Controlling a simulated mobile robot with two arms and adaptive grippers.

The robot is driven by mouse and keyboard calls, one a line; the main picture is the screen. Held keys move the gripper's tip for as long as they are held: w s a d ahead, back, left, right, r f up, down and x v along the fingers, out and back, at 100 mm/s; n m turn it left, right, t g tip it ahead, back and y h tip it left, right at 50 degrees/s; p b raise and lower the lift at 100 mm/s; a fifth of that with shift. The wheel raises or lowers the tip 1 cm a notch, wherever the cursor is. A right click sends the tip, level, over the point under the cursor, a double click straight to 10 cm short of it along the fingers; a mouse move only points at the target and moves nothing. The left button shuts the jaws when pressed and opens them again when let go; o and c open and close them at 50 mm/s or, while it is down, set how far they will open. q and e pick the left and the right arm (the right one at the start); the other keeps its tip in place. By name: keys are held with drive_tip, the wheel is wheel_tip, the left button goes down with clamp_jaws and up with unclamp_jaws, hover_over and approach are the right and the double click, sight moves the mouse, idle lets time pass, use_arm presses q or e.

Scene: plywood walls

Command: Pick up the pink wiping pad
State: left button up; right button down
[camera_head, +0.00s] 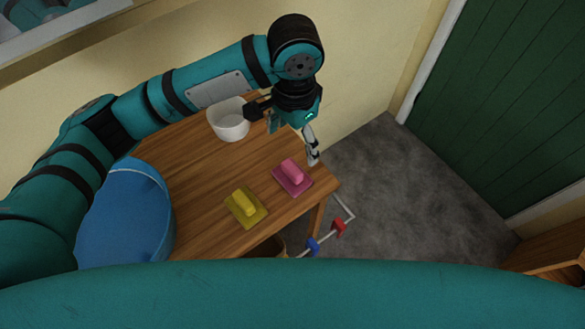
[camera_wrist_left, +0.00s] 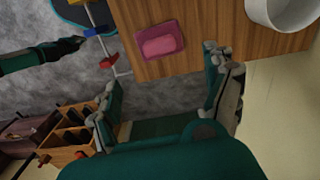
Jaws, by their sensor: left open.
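The pink wiping pad (camera_head: 292,178) lies on the wooden table near its right corner, with its raised grip on top. It also shows in the left wrist view (camera_wrist_left: 160,40), flat near the table edge. My left gripper (camera_head: 298,140) is open and empty above the table's far right edge, just beyond the pad and apart from it. In the left wrist view its two fingers (camera_wrist_left: 165,78) are spread, with the pad ahead of the gap. A dark-ended teal limb at the left of that view seems to be my right arm; its fingers are unclear.
A yellow wiping pad (camera_head: 246,207) lies left of the pink one. A white bowl (camera_head: 229,122) stands at the back and a large blue container (camera_head: 128,215) at the left. A rail with red and blue pieces (camera_head: 338,226) is beside the table. Grey floor lies to the right.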

sight(293, 166)
use_arm(q)
wheel_tip(293, 166, down, 4)
wheel_tip(293, 166, down, 4)
drive_tip(key=shift+w+r, duration=0.15)
drive_tip(key=shift+r, duration=0.1)
wheel_tip(293, 166, down, 4)
drive_tip(key=shift+a+f+p, duration=0.1)
drive_tip(key=shift+f+p, duration=0.05)
drive_tip(key=shift+p, duration=0.45)
drive_tip(key=shift+f, duration=0.3)
use_arm(e)
drive_tip(key=shift+w+d+r, duration=0.25)
drive_tip(key=shift+w+r, duration=0.35)
drive_tip(key=shift+r, duration=0.05)
use_arm(q)
drive_tip(key=shift+c, duration=0.3)
use_arm(e)
drive_tip(key=shift+w, duration=0.1)
use_arm(q)
drive_tip(key=c, duration=1.2)
use_arm(e)
drive_tip(key=shift+w+a, duration=0.1)
drive_tip(key=shift+w, duration=0.25)
use_arm(q)
drive_tip(key=shift+r, duration=0.1)
